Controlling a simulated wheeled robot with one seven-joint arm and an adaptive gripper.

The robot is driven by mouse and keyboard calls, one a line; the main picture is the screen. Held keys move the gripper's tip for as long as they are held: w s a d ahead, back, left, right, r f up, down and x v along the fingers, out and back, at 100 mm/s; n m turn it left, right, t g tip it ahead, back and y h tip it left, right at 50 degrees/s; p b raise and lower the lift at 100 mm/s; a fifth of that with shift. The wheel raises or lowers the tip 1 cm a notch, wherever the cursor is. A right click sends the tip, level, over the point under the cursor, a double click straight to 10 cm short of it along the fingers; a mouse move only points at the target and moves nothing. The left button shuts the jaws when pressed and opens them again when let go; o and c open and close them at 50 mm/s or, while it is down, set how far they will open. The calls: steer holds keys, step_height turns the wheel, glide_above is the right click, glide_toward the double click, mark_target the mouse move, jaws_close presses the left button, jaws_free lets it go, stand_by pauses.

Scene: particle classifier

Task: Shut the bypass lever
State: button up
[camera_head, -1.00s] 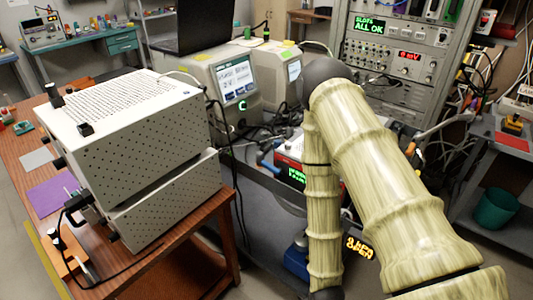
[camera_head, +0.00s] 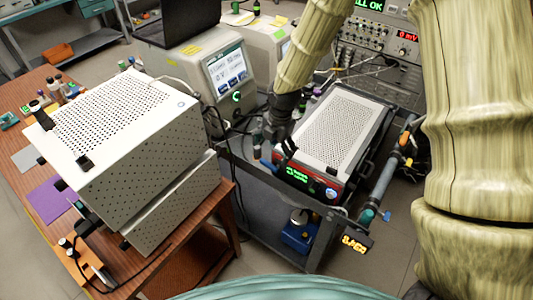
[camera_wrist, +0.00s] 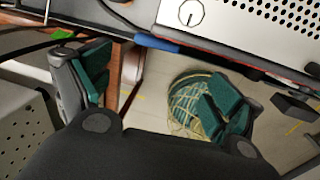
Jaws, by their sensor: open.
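A blue handle-like piece (camera_head: 269,165) shows at the front left of the perforated-top instrument (camera_head: 345,125) on the cart. A blue bar (camera_wrist: 158,44) also lies along the front edge of the perforated housing in the wrist view. A small blue lever-like part (camera_head: 387,215) sits at the lower end of a pipe on the cart's right side. I cannot tell which one is the bypass lever. My gripper (camera_head: 275,143) is over the cart, left of the instrument. In the wrist view my gripper (camera_wrist: 160,88) is open, its green-padded fingers wide apart with nothing held.
The grey cart (camera_head: 262,205) carries the instrument, with a pipe (camera_head: 385,180) along its right side. A large white perforated box (camera_head: 125,140) stands on the wooden table at left. Loose cables hang between table and cart. A green basket (camera_wrist: 185,98) is on the floor.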

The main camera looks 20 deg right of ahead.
mark_target(268, 165)
steer(key=shift+w+a+f+p, duration=0.25)
steer(key=shift+f+p, duration=0.4)
steer(key=shift+f, duration=0.95)
steer(key=shift+w+a+f+p, duration=0.1)
steer(key=shift+w+f+p, duration=0.4)
steer(key=shift+f, duration=1.15)
steer(key=shift+w+a+f+p, duration=0.2)
steer(key=shift+f+p, duration=0.55)
steer(key=shift+f, duration=0.85)
steer(key=shift+d, duration=0.1)
steer(key=c, duration=1)
